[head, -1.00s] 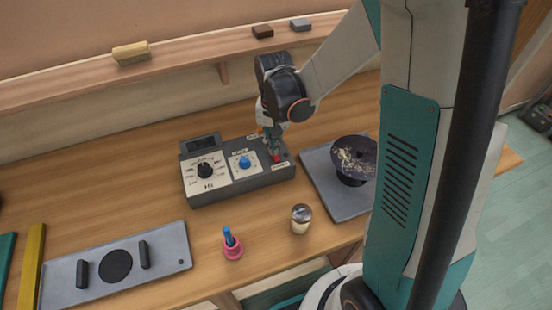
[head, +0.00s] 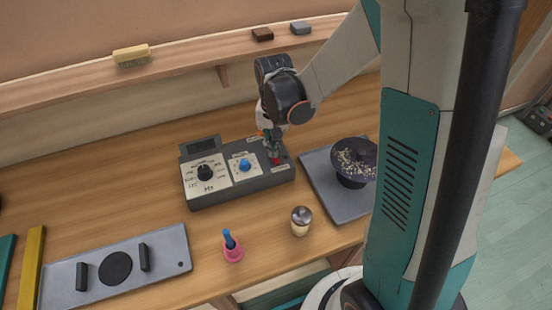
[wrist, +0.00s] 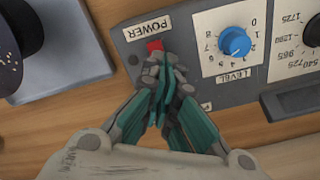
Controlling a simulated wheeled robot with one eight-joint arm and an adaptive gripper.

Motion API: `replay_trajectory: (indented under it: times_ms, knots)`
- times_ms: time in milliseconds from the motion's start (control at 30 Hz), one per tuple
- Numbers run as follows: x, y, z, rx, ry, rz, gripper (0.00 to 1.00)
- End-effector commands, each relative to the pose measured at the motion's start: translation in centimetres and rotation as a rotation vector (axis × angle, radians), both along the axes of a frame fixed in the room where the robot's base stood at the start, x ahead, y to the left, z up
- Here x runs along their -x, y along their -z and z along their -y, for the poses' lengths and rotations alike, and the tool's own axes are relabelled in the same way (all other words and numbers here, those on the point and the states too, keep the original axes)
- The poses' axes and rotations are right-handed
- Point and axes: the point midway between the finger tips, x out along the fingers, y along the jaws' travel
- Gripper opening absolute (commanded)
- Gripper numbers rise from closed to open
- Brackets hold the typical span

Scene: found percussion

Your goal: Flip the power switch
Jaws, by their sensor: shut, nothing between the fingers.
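The power switch is a small red piece (wrist: 155,45) beside the POWER label (wrist: 148,27) on the grey control box (head: 240,193). It also shows as a red spot in the head view (head: 276,161). My gripper (wrist: 163,62) is shut and empty, its fingertips right at the red switch and partly covering it. In the head view my gripper (head: 272,150) points down over the right end of the box. I cannot tell whether the fingertips touch the switch or which way it is tipped.
The box also carries a blue LEVEL knob (wrist: 234,42) and a black dial (head: 204,172). A dark bowl with pale grains (head: 356,160) stands on a grey plate (head: 340,205) to the right. A metal-topped jar (head: 301,221) and a pink holder (head: 233,252) stand in front.

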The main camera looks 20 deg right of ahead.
Motion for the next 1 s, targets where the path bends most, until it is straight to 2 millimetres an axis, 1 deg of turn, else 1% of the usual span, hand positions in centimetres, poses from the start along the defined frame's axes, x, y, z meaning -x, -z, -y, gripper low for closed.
replay_trajectory:
  times_ms: [367,1000]
  knots:
    - [0.0,0.1,0.0,0.0,0.0,0.0,0.0]
    - [0.0,1.0,0.0,0.0,0.0,0.0,0.0]
